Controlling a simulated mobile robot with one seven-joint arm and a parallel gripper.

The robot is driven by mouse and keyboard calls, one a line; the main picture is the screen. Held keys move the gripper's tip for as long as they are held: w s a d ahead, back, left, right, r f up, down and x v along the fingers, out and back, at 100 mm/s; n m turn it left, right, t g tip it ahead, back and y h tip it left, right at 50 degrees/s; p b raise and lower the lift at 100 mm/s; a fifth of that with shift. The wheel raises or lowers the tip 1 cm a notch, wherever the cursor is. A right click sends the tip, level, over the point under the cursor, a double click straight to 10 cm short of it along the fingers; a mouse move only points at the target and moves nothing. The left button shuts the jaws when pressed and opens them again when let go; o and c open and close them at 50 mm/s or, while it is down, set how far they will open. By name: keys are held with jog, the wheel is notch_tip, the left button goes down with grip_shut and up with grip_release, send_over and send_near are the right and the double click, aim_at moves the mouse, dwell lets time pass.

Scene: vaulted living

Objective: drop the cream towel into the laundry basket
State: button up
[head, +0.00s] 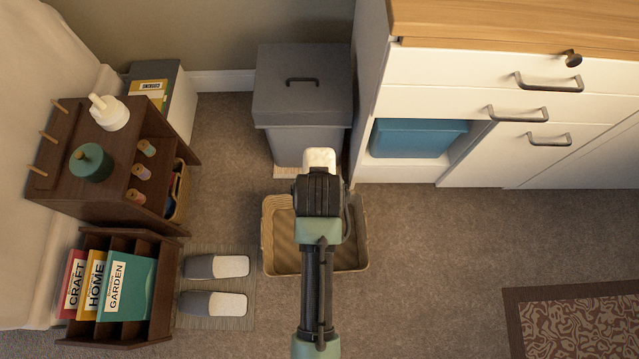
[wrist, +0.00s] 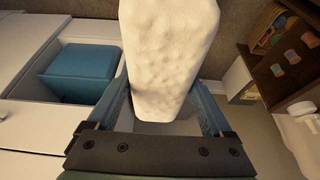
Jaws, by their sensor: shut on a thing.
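The cream towel (head: 319,158) is a pale, thick, folded-looking piece. My gripper (head: 319,174) is shut on it; in the wrist view the towel (wrist: 168,60) sits between the two fingers (wrist: 160,118) and sticks out past them. The laundry basket, a tan woven open-topped box (head: 280,262), stands on the carpet. My arm crosses over the basket and hides its middle. The part of its inside that shows looks empty. In the head view the towel appears just beyond the basket's far rim. Its height above the floor is hard to tell.
A grey lidded bin (head: 301,90) stands behind the basket. White cabinets (head: 450,85) with a blue box (head: 415,138) are at right. A dark wood shelf (head: 65,165), a file rack (head: 160,300) and slippers on a mat (head: 215,318) are at left. Carpet right of the basket is clear.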

notch_tip(320, 180, down, 42)
jog(key=w+b, duration=0.1)
jog(key=b, duration=3.6)
jog(key=shift+w, duration=0.35)
jog(key=shift+r, duration=0.1)
jog(key=o, duration=1.3)
jog(key=shift+r, duration=0.1)
jog(key=p+v, duration=0.9)
jog(key=v, duration=0.3)
jog(key=shift+s+r, duration=0.15)
jog(key=shift+r, duration=0.25)
